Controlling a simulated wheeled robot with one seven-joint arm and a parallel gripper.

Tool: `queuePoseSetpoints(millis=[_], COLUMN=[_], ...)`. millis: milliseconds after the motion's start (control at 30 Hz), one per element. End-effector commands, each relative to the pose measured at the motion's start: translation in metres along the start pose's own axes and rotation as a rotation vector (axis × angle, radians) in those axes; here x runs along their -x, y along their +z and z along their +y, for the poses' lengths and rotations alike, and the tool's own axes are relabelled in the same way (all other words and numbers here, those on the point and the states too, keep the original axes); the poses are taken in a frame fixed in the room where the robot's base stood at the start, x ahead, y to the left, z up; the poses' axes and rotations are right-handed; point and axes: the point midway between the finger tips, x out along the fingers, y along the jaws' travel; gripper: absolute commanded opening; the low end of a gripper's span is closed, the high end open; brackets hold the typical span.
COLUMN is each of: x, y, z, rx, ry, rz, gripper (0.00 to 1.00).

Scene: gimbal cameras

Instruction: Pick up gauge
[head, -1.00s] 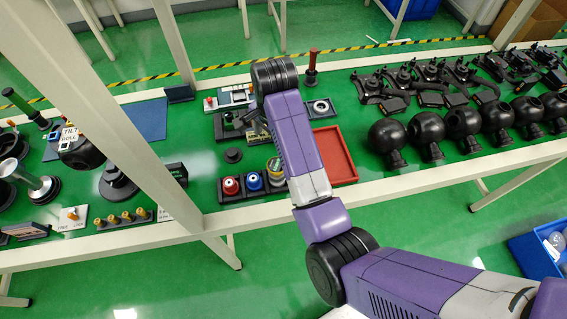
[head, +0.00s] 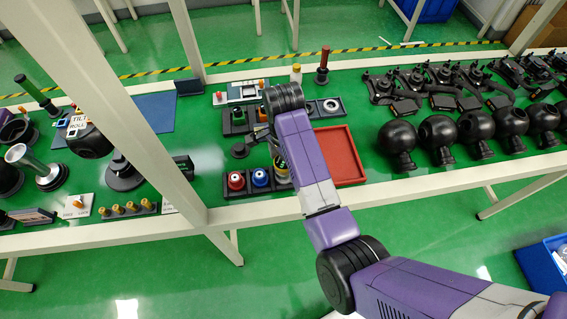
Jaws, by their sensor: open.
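No object is clearly readable as the gauge. One candidate is the round, dial-like piece (head: 331,106) on a dark square base, right of my wrist. Another is a small cylinder with yellow and dark markings (head: 281,172) in the black holder, partly covered by my forearm. My purple arm reaches over the green table, its black wrist joint above the middle of the workstation. My gripper (head: 258,136) shows only as a small grey shape below the wrist, open, with nothing visible between its fingers. Its height above the table is unclear.
A black holder (head: 208,192) bears red (head: 236,181) and blue (head: 260,177) pieces. An empty red tray (head: 345,157) lies right of my forearm. Several black spheres (head: 438,135) fill the right side. A cream post (head: 110,95) crosses the left foreground.

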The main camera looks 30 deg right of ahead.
Motion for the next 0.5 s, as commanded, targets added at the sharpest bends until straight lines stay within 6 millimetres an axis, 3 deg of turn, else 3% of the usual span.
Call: queuePoseSetpoints(millis=[300,500], x=[-0.0073,-0.0071], y=[0.0001,0.0001], z=[-0.0001,-0.0002], rx=[0.000,0.000], ry=[-0.001,-0.002], rz=[0.000,0.000], gripper=[0.75,0.38])
